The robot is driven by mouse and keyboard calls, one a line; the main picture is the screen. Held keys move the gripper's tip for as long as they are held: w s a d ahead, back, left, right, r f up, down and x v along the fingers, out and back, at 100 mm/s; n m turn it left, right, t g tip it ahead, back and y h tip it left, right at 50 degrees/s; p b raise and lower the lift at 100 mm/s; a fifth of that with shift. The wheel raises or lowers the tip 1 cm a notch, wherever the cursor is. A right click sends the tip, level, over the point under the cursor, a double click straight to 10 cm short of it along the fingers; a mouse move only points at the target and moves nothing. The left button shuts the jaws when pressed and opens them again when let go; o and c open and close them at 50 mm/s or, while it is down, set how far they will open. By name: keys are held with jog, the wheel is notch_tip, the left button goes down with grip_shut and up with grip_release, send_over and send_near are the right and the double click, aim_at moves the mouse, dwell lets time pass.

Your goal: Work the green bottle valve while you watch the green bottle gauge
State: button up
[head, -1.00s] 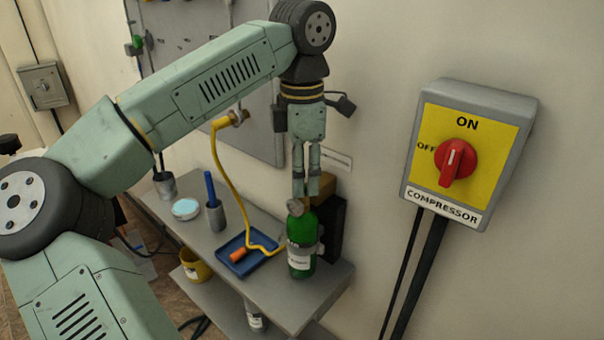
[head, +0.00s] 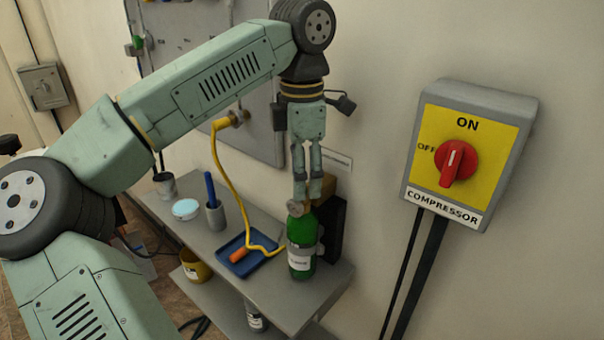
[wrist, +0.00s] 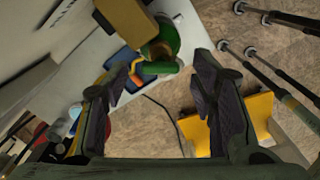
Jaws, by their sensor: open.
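The green bottle (head: 301,262) stands upright near the right end of the grey shelf, with a pale label and a grey band around it. A small round grey part (head: 295,207), perhaps the gauge, shows at its top; no dial reading can be made out. My gripper (head: 308,200) points down over the bottle top, its fingers overlapping the valve area, so the valve is largely hidden there. In the wrist view the open fingers (wrist: 162,88) are apart, and a green rounded part (wrist: 159,68), perhaps the valve, shows just beyond them. Contact cannot be told.
A blue tray (head: 240,270) with an orange item and yellow hose (head: 222,165) lies left of the bottle. A cup with a blue stick (head: 215,216) stands farther left. A brown box (head: 323,187) is behind the bottle. The compressor switch box (head: 468,152) is on the right wall.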

notch_tip(320, 180, up, 7)
jog(key=shift+r, duration=0.1)
dwell(7.6)
